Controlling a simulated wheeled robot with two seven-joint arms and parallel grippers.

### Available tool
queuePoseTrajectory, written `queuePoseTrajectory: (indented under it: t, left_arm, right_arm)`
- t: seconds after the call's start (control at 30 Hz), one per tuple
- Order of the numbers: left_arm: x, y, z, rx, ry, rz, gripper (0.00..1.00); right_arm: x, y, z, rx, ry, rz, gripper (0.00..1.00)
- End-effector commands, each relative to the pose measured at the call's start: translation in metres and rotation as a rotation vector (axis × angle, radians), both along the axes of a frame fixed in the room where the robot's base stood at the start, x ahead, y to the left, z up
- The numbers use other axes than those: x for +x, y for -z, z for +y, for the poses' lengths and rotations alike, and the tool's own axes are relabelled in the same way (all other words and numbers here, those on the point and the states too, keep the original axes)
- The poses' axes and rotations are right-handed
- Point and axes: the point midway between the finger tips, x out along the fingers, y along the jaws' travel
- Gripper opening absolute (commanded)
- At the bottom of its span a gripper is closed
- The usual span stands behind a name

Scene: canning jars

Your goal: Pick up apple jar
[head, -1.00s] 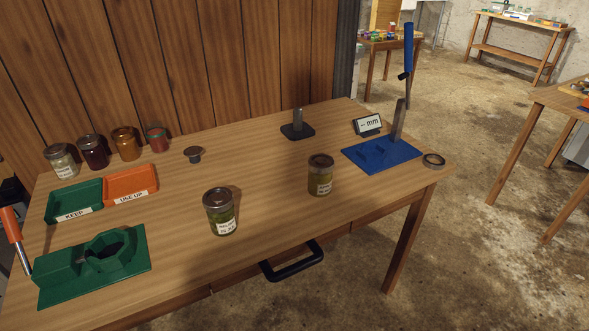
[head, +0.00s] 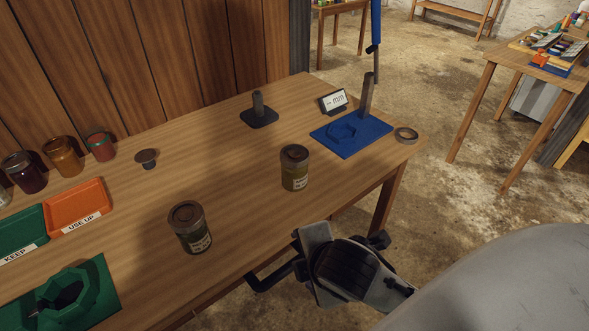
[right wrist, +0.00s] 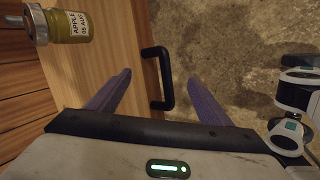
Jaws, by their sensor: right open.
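The apple jar, a squat glass jar with yellow-green contents and a metal lid, shows in the right wrist view (right wrist: 68,25) at the upper left, its label reading APPLE 05 AUG. It appears to be the right-hand jar in the head view (head: 295,168), upright near the table's front edge. A similar jar (head: 190,228) stands to its left, its label too small to read. My right gripper (head: 338,245) is in front of the table edge, below the apple jar and apart from it. Its purple fingers (right wrist: 160,80) are spread and empty. My left gripper is not in view.
A black drawer handle (right wrist: 160,78) sticks out from the table front beside my right gripper. Orange (head: 78,207) and green (head: 22,238) trays, a green fixture (head: 105,293), a blue fixture (head: 350,136) and a dark post (head: 258,108) stand on the table (head: 235,165). The middle is clear.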

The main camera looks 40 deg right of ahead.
Motion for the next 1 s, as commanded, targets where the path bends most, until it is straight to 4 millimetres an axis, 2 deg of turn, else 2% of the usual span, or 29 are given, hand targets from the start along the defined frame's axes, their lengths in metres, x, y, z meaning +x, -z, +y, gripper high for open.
queuePoseTrajectory:
  t: [0.03, 0.2, 0.3, 0.4, 0.57, 0.8, 1.0]
  left_arm:
    - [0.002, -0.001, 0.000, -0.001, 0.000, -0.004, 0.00]
    - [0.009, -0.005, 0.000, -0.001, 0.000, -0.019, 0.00]
    - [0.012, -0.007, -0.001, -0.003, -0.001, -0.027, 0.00]
    - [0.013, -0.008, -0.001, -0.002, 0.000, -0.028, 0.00]
    - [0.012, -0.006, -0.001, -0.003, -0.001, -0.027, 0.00]
    - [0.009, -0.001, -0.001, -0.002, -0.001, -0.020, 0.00]
    - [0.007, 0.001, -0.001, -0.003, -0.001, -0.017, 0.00]
  right_arm:
    - [0.020, -0.013, -0.006, -0.139, -0.136, -0.024, 0.73]
    - [0.070, -0.054, -0.030, -0.650, -0.548, -0.022, 0.73]
    - [0.090, -0.076, -0.043, -0.896, -0.704, 0.013, 0.73]
    - [0.102, -0.091, -0.053, -1.067, -0.799, 0.054, 0.73]
    - [0.115, -0.098, -0.062, -1.187, -0.861, 0.094, 0.73]
    - [0.142, -0.081, -0.078, -1.195, -0.868, 0.099, 0.73]
    - [0.153, -0.074, -0.084, -1.192, -0.866, 0.097, 0.73]
